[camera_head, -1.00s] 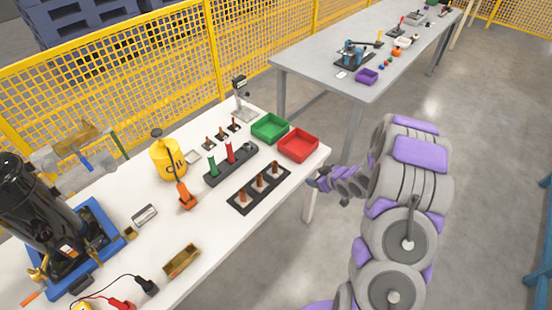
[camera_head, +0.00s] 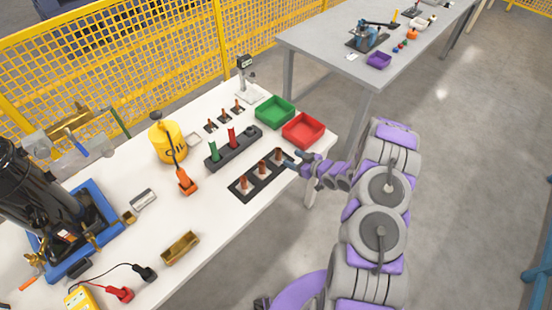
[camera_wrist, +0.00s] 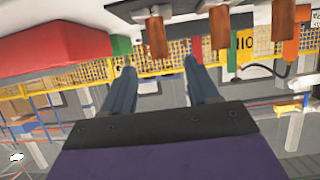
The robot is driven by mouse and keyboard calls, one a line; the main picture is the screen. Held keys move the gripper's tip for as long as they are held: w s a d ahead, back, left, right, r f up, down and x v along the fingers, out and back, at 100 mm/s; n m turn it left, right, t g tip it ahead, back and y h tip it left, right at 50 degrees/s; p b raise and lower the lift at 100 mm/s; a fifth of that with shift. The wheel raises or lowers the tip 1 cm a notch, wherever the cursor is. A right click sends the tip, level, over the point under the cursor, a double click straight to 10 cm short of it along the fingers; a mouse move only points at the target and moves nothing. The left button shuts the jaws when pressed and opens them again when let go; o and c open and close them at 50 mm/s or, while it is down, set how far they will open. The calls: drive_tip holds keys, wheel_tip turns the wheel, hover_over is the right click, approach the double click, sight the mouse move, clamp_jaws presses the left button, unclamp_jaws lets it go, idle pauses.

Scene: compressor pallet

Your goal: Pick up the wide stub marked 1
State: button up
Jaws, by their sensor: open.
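Several brown stubs stand on the table. Three wide ones, the left (camera_head: 243,183), middle (camera_head: 262,168) and right (camera_head: 279,155), stand upright in a black rack (camera_head: 236,196) near the front edge. Three thinner ones (camera_head: 224,116) stand on small dark plates farther back. No number is readable on any stub. My gripper (camera_head: 292,159) is open and empty beside the rack's right end, close to the right stub. The wrist view is upside down; the rack's stubs (camera_wrist: 156,36) hang at its top, beyond the open fingers (camera_wrist: 160,68), with none between them.
A red tray (camera_head: 303,142) lies just behind my gripper and a green tray (camera_head: 274,124) beyond it. A dark holder (camera_head: 217,162) with green and red pegs stands behind the rack. Bare tabletop lies left of the rack.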

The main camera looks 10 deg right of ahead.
sight(280, 154)
drive_tip(key=w, duration=0.1)
drive_tip(key=w+f, duration=0.2)
drive_tip(key=shift+w+a+b, duration=0.35)
drive_tip(key=shift+a+b, duration=0.05)
drive_tip(key=w+a, duration=0.1)
drive_tip(key=w+a+f+b, duration=0.1)
drive_tip(key=a, duration=0.2)
drive_tip(key=shift+w+a+f, duration=0.15)
drive_tip(key=shift+w+f, duration=0.15)
drive_tip(key=shift+w, duration=0.1)
drive_tip(key=shift+w+a+f+b, duration=0.1)
drive_tip(key=shift+w+a+b, duration=0.05)
drive_tip(key=shift+w+b, duration=0.15)
drive_tip(key=shift+w, duration=0.15)
drive_tip(key=shift+d, duration=0.4)
drive_tip(key=shift+a, duration=0.4)
drive_tip(key=c, duration=0.6)
drive_tip(key=shift+d, duration=0.1)
drive_tip(key=c, duration=0.5)
drive_tip(key=shift+d, duration=0.1)
clamp_jaws()
